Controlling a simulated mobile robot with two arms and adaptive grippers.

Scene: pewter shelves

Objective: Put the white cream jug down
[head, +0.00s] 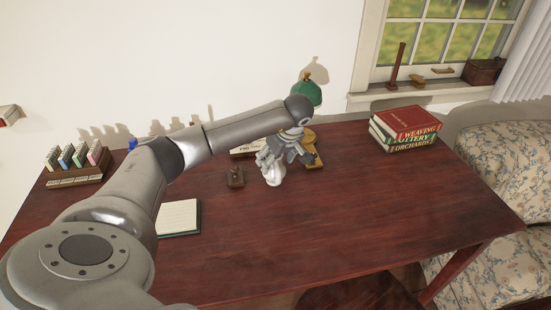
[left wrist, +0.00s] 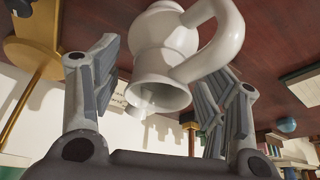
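The white cream jug (head: 273,172) is on the dark red wooden desk (head: 370,215), below and slightly left of my left gripper (head: 288,152). In the left wrist view, the jug (left wrist: 165,50) shows its rim toward the camera and its curved handle on the right. My left gripper (left wrist: 160,105) is open there, with its fingers spread on either side of the jug and a gap visible by the left finger. The jug looks upright with its base on the desk. My right gripper is in neither view.
A green-shaded brass lamp (head: 306,93) stands close behind the gripper. A small brown object (head: 235,177) and an open notebook (head: 180,217) lie to the left. Stacked books (head: 405,128) are at the back right. The desk's front right is clear.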

